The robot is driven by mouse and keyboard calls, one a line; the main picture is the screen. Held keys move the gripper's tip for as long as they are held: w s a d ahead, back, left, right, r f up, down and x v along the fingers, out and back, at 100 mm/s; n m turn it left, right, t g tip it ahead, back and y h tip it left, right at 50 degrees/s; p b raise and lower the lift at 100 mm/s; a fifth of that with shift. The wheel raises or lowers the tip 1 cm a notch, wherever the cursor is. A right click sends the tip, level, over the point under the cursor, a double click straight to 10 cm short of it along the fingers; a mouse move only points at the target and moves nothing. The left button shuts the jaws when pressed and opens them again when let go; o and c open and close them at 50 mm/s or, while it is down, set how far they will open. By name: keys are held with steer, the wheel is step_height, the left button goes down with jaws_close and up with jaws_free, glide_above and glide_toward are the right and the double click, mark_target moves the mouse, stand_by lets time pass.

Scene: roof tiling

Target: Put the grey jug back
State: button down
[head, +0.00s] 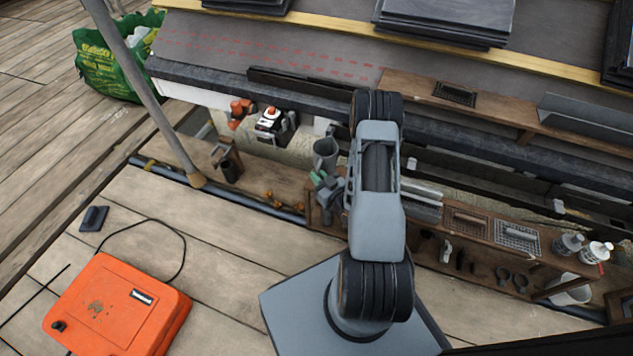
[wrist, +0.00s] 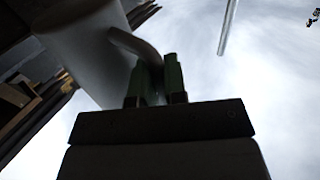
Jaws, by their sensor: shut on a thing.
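The grey jug (head: 326,152) is upright over the left part of the wooden shelf unit, just left of my arm. My gripper (head: 317,180) is at its lower side, with green fingertips. In the wrist view my gripper (wrist: 155,85) is shut on the curved handle of the jug (wrist: 88,45), whose pale body fills the upper left. I cannot tell whether the jug's base touches the shelf or hangs above it. My arm hides part of the shelf to the right of the jug.
The wooden shelf (head: 480,228) holds grates, with bottles (head: 595,252) at the right. An orange case (head: 118,308) lies on the planks. A pole (head: 150,90) rises at the left.

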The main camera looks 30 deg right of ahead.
steer(key=f+b, duration=0.2)
steer(key=f, duration=0.1)
steer(key=shift+d+f, duration=0.15)
steer(key=shift+d, duration=0.05)
steer(key=shift+a, duration=0.1)
steer(key=shift+f, duration=0.15)
steer(key=c, duration=1.2)
jaws_free()
steer(key=shift+o, duration=0.2)
steer(key=shift+r, duration=0.2)
